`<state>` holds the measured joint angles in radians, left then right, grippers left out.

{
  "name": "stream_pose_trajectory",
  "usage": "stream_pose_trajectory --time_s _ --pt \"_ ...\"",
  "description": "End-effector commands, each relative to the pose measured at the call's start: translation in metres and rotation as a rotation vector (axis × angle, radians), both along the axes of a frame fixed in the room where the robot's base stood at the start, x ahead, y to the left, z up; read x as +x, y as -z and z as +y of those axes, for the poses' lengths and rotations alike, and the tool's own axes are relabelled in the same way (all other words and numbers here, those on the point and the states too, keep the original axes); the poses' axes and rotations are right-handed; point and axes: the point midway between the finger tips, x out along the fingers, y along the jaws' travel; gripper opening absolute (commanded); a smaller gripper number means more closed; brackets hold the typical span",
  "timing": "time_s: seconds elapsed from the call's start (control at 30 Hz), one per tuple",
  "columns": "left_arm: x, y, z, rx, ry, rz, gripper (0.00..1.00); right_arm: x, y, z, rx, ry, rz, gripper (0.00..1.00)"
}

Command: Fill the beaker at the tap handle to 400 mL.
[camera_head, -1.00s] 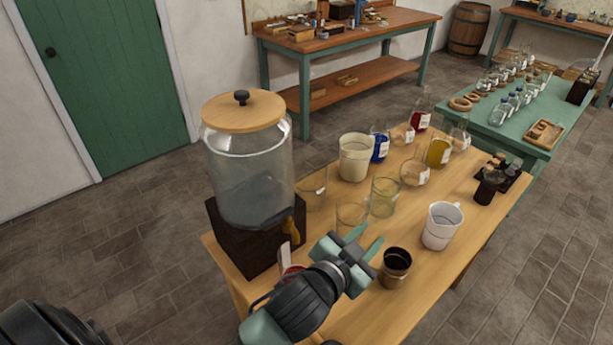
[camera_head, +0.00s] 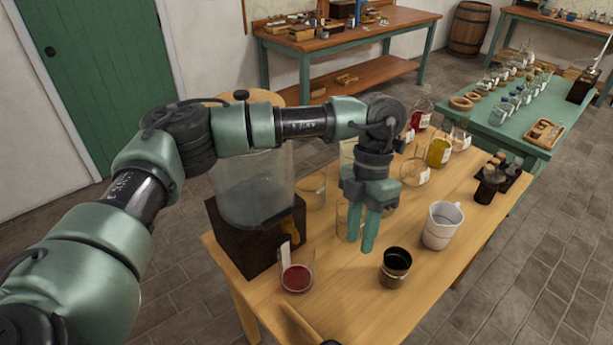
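A large clear glass dispenser (camera_head: 255,185) stands on a dark wooden block (camera_head: 245,245) at the table's left end. A brass-coloured tap (camera_head: 291,229) is at its lower front right. A small glass vessel with red contents (camera_head: 297,277) stands in front of the block, with a thin white strip (camera_head: 285,254) beside it. Clear glass beakers stand behind my gripper; one (camera_head: 313,190) is right of the dispenser, and others are partly hidden. My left gripper (camera_head: 361,246) points down over the table, left of a white jug (camera_head: 441,226). The finger gap is unclear, and I see nothing held. My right gripper is out of view.
A dark cup (camera_head: 395,267) stands right of my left gripper. A brown rod-like thing (camera_head: 300,325) lies at the near edge. The front right of the wooden table (camera_head: 350,300) is fairly clear.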

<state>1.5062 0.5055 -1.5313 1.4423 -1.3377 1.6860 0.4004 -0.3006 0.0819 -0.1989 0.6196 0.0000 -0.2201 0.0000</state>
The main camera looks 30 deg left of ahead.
Motion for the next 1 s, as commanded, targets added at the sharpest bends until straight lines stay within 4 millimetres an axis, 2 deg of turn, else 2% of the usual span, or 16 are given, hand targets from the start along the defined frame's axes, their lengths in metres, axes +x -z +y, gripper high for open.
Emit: stream_pose_trajectory --time_s 0.03,0.1,0.2,0.3,0.43,0.73,1.0 --pt "0.011 -0.015 0.032 0.107 -0.025 -0.019 0.28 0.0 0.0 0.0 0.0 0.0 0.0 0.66" --pt "0.019 -0.031 0.067 0.23 -0.055 -0.027 0.28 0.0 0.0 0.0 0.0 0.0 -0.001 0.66" --pt "0.025 -0.053 0.103 0.355 -0.095 -0.031 0.28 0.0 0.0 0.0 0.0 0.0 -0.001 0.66" --pt "0.026 -0.066 0.123 0.426 -0.122 -0.031 0.28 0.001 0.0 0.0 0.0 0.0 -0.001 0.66" --pt "0.024 -0.065 0.133 0.457 -0.133 -0.027 0.28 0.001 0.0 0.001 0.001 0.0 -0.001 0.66" --pt "0.011 -0.025 0.146 0.453 -0.13 -0.023 0.28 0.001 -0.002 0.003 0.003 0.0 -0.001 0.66" --pt "0.004 -0.003 0.154 0.454 -0.13 -0.027 0.28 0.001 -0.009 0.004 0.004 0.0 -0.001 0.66"
